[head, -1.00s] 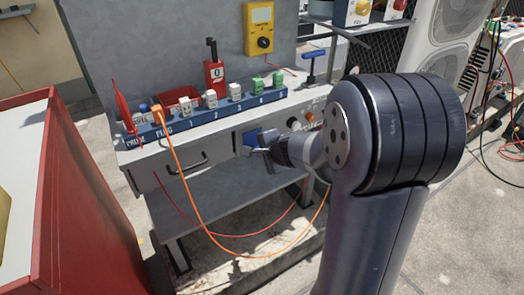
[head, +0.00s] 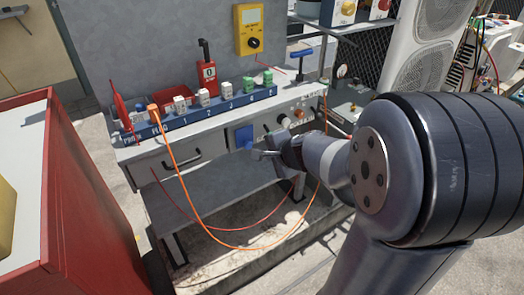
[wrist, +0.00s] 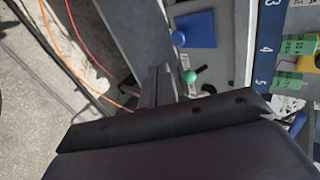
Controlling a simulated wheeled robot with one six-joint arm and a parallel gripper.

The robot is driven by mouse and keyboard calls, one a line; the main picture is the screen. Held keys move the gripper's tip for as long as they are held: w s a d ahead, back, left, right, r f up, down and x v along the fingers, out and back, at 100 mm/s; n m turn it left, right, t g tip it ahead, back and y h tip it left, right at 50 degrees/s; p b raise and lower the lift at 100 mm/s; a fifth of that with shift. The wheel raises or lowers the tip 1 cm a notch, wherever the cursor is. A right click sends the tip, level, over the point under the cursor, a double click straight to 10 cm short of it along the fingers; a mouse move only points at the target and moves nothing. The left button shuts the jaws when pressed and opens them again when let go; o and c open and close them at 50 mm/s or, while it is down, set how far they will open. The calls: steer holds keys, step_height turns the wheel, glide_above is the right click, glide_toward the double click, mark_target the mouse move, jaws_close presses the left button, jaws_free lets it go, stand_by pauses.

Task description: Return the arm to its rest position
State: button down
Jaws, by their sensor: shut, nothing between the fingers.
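My gripper (head: 262,155) is shut and empty in the head view, in front of the workbench face below the blue rail. Its closed fingers (wrist: 160,85) also show in the wrist view, near a green knob (wrist: 189,76) and a blue panel (wrist: 195,30). The blue panel (head: 243,136) is just above the fingertips in the head view. I cannot tell whether they touch anything. My dark arm reaches in from the right and hides part of the ground and bench end.
The bench (head: 205,133) carries a blue numbered rail (head: 180,127) with several white and green plugs. An orange cable (head: 172,150) and a red cable hang in loops below. A red cabinet (head: 50,200) fills the left. Condensers (head: 415,65) stand at right.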

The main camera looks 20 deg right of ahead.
steer(key=shift+p+v, duration=0.35)
steer(key=shift+v, duration=1.3)
steer(key=shift+f, duration=0.1)
